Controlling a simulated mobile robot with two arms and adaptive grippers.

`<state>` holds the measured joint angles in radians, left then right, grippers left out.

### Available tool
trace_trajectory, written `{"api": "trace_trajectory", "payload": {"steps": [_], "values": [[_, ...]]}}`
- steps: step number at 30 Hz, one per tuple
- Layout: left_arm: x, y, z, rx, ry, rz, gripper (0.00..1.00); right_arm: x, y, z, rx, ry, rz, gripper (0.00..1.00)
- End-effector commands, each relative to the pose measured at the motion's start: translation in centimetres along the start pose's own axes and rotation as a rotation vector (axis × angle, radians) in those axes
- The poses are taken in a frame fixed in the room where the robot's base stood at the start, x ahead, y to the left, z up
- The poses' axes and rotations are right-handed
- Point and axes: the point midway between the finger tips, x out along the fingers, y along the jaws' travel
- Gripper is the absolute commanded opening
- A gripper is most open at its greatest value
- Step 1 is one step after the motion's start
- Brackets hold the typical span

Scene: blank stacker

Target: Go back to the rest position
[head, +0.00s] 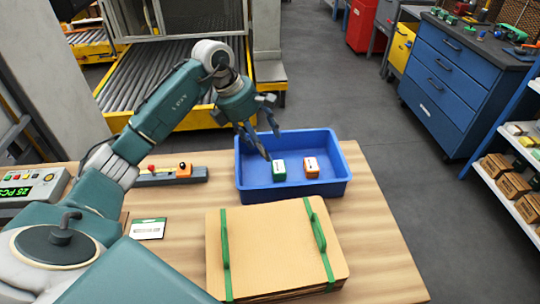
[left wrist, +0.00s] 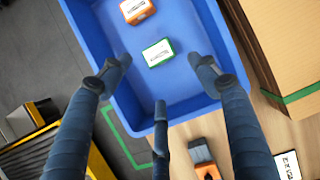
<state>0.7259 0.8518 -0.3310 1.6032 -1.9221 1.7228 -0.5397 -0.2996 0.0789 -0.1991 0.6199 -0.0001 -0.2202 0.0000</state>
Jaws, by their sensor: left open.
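My left gripper (head: 267,143) is open and empty above the blue bin (head: 297,188), over its left part. In the left wrist view its spread fingers (left wrist: 162,75) have nothing between them; a green-edged box (left wrist: 158,52) and an orange box (left wrist: 137,11) lie in the bin beyond the fingertips. In the head view the green box (head: 279,170) and the orange box (head: 312,167) sit apart on the bin floor. My right gripper is not in view.
A stack of flat cardboard (head: 265,245) with green straps lies in front of the bin. A control strip (head: 180,174), a small card (head: 148,228) and a counter display (head: 30,186) are on the left of the table (head: 385,260). A roller conveyor (head: 150,85) stands behind.

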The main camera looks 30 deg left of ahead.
Motion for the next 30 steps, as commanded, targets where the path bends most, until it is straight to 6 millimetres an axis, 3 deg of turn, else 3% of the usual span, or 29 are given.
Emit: {"api": "trace_trajectory", "payload": {"steps": [6,22,25,30], "values": [[-1.7,0.0,0.0,-0.001,0.000,0.001,0.61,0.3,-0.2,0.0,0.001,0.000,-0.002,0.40],[-1.9,0.0,0.0,-0.001,0.000,0.000,0.61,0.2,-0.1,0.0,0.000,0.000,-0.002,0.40],[-2.8,0.0,0.4,-0.001,0.000,0.000,0.61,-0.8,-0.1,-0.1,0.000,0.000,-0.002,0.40],[-5.8,0.0,1.6,-0.001,0.000,0.000,0.61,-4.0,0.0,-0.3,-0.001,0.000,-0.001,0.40]]}}
